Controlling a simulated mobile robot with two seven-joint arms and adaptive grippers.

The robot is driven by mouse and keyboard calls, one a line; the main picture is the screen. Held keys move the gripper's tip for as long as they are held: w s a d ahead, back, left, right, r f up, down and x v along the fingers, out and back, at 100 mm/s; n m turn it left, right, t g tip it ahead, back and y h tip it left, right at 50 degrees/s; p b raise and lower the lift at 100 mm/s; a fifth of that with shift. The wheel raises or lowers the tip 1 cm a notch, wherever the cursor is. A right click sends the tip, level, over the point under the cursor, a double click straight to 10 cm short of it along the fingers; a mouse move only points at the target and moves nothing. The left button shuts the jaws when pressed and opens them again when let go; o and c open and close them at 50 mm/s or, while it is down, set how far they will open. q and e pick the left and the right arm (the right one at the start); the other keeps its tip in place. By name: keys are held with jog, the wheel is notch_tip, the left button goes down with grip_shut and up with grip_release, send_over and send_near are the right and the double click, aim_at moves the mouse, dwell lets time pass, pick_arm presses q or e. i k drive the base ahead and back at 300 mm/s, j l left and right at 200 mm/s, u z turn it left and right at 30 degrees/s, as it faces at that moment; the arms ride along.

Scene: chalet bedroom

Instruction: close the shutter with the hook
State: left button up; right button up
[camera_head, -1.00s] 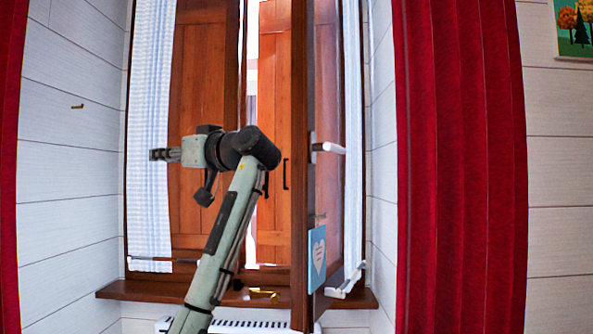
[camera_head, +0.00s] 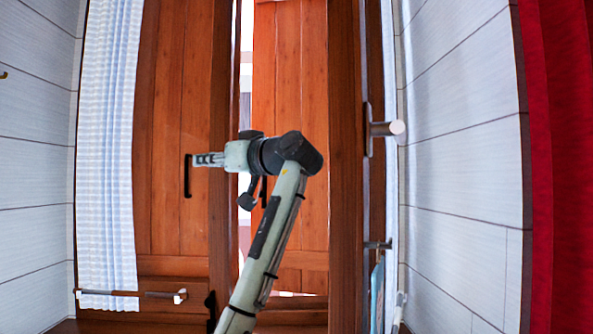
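The wooden shutter has a left panel (camera_head: 180,90) and a right panel (camera_head: 290,90), with a narrow bright gap between them. A black upright handle (camera_head: 187,178) is on the left panel. My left gripper (camera_head: 200,160) points left, and its tips appear beside the upper part of this handle; whether they touch it I cannot tell. It is seen side-on, so its opening is unclear. My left arm covers the lower middle of the shutter. I cannot make out the shutter's hook for certain. My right gripper is not in view.
An open brown window sash (camera_head: 346,150) with a metal knob handle (camera_head: 385,128) stands at the right. A pale checked curtain (camera_head: 108,150) hangs at the left. A red curtain (camera_head: 560,150) is at the far right. A small brass wall hook (camera_head: 3,75) is at the left edge.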

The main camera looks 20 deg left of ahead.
aim_at(290, 83)
jog(key=i+j+z, duration=0.2)
jog(key=j, duration=0.2)
jog(key=i+j+z, duration=0.2)
jog(key=j, duration=0.2)
jog(key=i+j+z, duration=0.25)
jog(key=j, duration=0.2)
jog(key=j+z, duration=0.2)
jog(key=j, duration=0.25)
jog(key=i+j+z, duration=0.2)
jog(key=j, duration=0.3)
jog(key=k+l, duration=0.05)
jog(key=k, duration=0.05)
